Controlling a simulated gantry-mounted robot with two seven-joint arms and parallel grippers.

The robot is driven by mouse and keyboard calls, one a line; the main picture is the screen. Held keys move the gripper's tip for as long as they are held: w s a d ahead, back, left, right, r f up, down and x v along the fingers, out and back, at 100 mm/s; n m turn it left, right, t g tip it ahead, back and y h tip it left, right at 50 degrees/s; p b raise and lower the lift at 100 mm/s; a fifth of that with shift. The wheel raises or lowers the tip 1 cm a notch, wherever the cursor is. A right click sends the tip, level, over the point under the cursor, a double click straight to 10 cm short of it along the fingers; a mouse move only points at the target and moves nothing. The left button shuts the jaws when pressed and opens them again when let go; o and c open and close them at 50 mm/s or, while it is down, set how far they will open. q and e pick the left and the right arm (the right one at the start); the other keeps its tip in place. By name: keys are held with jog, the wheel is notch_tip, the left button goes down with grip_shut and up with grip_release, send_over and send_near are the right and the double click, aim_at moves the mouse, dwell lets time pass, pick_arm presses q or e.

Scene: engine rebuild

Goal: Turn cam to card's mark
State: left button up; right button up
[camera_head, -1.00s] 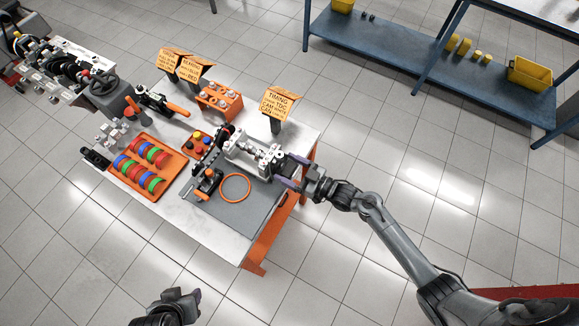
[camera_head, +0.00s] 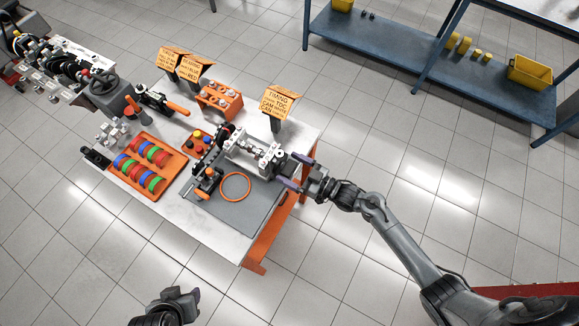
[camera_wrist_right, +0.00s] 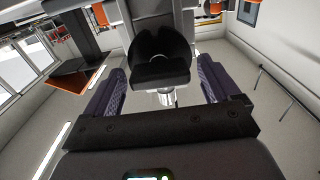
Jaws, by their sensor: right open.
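The cam assembly, a metal shaft in a pale block fixture (camera_head: 247,151), sits on the grey mat near the bench's right edge. My right gripper (camera_head: 295,171) is open at the fixture's right end, with its purple-grey fingers spread. In the right wrist view, a black rounded part (camera_wrist_right: 160,62) stands ahead of the gap between the open fingers (camera_wrist_right: 161,90), not gripped. Its angle marks cannot be made out. The orange timing card (camera_head: 278,101) stands behind the fixture; its small text is only partly readable. My left gripper (camera_head: 181,298) is low in the head view, away from the bench.
The grey mat (camera_head: 232,205) holds an orange ring (camera_head: 235,186) and an orange-handled tool (camera_head: 206,183). An orange tray (camera_head: 125,176) of coloured rings lies to the left. Two more cards (camera_head: 187,68) stand behind.

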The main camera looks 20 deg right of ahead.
jog(key=v, duration=1)
